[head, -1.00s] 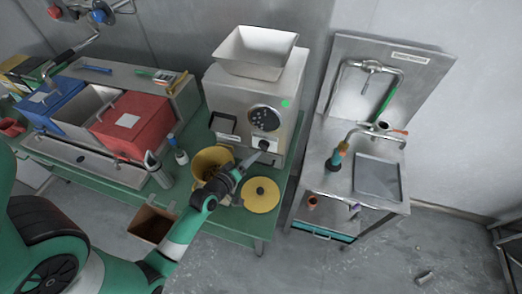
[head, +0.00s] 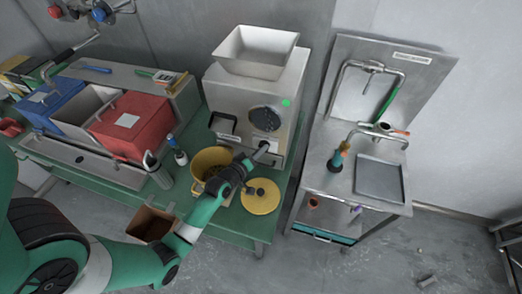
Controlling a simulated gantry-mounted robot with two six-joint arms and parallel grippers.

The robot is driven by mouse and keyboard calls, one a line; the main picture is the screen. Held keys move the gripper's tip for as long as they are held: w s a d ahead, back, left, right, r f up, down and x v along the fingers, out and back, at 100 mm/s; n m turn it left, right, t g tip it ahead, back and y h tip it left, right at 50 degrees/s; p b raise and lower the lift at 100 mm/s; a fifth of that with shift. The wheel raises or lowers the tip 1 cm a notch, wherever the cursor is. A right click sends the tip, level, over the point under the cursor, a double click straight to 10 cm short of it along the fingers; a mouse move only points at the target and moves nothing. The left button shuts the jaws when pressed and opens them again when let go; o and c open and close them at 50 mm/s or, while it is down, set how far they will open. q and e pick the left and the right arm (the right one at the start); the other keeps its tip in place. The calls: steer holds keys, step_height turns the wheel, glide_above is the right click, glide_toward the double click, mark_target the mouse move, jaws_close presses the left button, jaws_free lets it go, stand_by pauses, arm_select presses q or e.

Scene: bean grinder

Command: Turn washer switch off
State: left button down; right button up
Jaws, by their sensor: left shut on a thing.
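My left gripper (head: 258,153) reaches from the lower left to the front of the grey grinder (head: 240,90). Its jaws are shut at a small dark switch low on the grinder's front, below the round black panel (head: 264,118); the fingers mostly hide the switch. A green light (head: 286,102) shows beside the panel. The washer is not marked clearly; a steel sink station (head: 381,178) with taps stands to the right, apart from the gripper. My right gripper is not in view.
A yellow pot (head: 209,160) and yellow lid (head: 262,199) stand close to my left arm on the green table (head: 232,229). Bottles, red and blue boxes stand to the left. The floor between table and sink station is clear.

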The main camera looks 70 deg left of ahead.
arm_select(q)
steer(key=shift+w+d+r+m+g+y+p, duration=0.15)
steer(key=shift+m+g+y, duration=0.4)
steer(key=shift+m, duration=0.6)
steer(key=shift+s+a+f+m+g+y+p, duration=0.1)
steer(key=shift+m+g+y, duration=0.15)
steer(key=shift+m+g, duration=0.75)
steer(key=shift+w+d+r+m+g+y+p, duration=0.15)
steer(key=shift+m+g+y, duration=0.3)
steer(key=shift+m, duration=0.9)
steer(key=shift+f, duration=0.1)
steer(key=c, duration=0.9)
jaws_free()
steer(key=shift+s, duration=0.1)
